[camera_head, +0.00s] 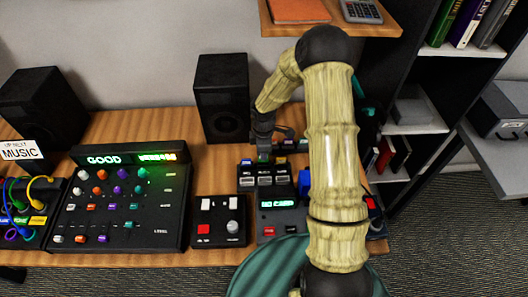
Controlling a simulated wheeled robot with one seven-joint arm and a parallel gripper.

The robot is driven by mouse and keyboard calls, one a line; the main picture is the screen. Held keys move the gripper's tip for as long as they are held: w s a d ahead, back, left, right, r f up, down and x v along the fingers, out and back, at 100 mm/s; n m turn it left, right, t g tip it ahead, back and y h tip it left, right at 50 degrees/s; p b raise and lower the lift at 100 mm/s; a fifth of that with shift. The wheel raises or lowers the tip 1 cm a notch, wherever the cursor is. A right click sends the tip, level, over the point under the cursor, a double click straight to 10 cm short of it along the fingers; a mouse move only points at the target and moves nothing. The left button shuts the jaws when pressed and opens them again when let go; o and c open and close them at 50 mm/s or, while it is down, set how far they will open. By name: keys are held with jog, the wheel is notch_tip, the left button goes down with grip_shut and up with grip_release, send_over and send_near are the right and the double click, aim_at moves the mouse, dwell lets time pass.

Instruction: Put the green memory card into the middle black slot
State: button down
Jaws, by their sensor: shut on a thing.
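The green memory card (263,157) is a small green patch right under my gripper (263,148), which points down and is shut on it. The card is at the back of a small dark block (264,180) with three grey-fronted sections side by side, over the middle one. Whether the card sits in a slot or hangs just above it cannot be told at this size. A black device (280,215) with a lit display reading "NO CARD" stands in front of the block. My arm hides part of its right side.
A black speaker (221,98) stands close behind and left of my gripper. A mixing console (120,205) and a small control box (219,221) fill the desk to the left. A blue object (304,182) is right of the block. A wooden shelf (330,22) overhangs at the top.

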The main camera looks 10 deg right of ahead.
jog(key=shift+f+p, duration=0.3)
jog(key=shift+f, duration=0.05)
dwell(1.5)
jog(key=shift+f+b, duration=0.55)
jog(key=shift+f, duration=0.6)
dwell(0.9)
jog(key=c, duration=1)
grip_release()
jog(key=shift+r, duration=0.15)
jog(key=shift+r+p, duration=3.1)
jog(key=shift+r, duration=0.3)
